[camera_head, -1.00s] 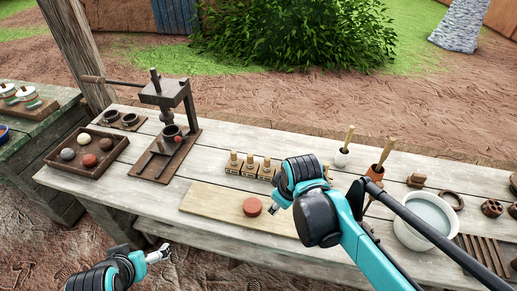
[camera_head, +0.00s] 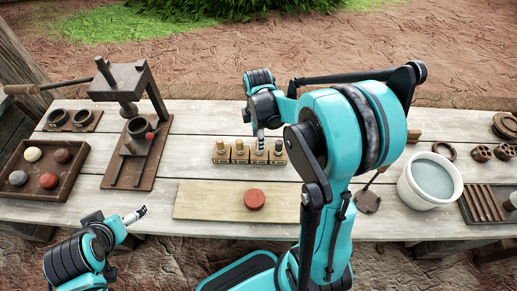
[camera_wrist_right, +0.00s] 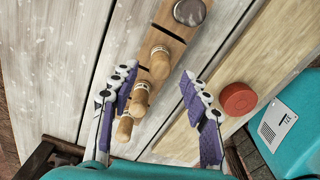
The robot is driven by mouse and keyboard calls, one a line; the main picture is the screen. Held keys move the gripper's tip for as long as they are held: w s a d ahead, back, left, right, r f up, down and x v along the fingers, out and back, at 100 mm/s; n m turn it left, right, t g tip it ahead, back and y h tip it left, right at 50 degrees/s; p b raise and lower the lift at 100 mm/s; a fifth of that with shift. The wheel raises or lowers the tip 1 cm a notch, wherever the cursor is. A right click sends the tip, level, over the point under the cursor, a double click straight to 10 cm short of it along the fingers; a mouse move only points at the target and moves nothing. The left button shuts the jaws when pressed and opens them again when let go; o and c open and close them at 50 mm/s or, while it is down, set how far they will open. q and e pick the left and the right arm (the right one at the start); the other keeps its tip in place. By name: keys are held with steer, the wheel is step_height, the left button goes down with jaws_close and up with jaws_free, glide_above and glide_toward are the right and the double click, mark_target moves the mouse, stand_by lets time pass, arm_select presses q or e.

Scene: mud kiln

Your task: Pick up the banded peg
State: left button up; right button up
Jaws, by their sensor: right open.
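Several light wooden pegs (camera_head: 239,148) stand in a row of labelled blocks at the back of the bench's middle. In the right wrist view, pale bands with dark marks show around the pegs, on a far peg (camera_wrist_right: 160,62), a middle peg (camera_wrist_right: 140,97) and a near peg (camera_wrist_right: 123,130). I cannot tell which one is the banded peg. My right gripper (camera_wrist_right: 158,80) is open and empty, its fingers on either side of the row in that view. In the head view it (camera_head: 260,140) points down over the row's right half. My left gripper (camera_head: 134,215) hangs before the bench, its jaws unclear.
A pale board (camera_head: 205,202) with a red disc (camera_head: 254,199) lies in front of the pegs. A press (camera_head: 125,85) and a tray of balls (camera_head: 28,188) stand left. A white bucket (camera_head: 405,192) stands right. My right arm hides part of the bench.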

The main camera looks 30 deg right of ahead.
steer(key=f, duration=0.1)
steer(key=f+b, duration=0.1)
steer(key=f, duration=0.1)
steer(key=shift+d+f, duration=0.25)
steer(key=shift+f, duration=0.05)
jaws_close()
steer(key=shift+r, duration=0.1)
step_height(320, 180, up, 10)
steer(key=p, duration=0.3)
steer(key=shift+p, duration=0.4)
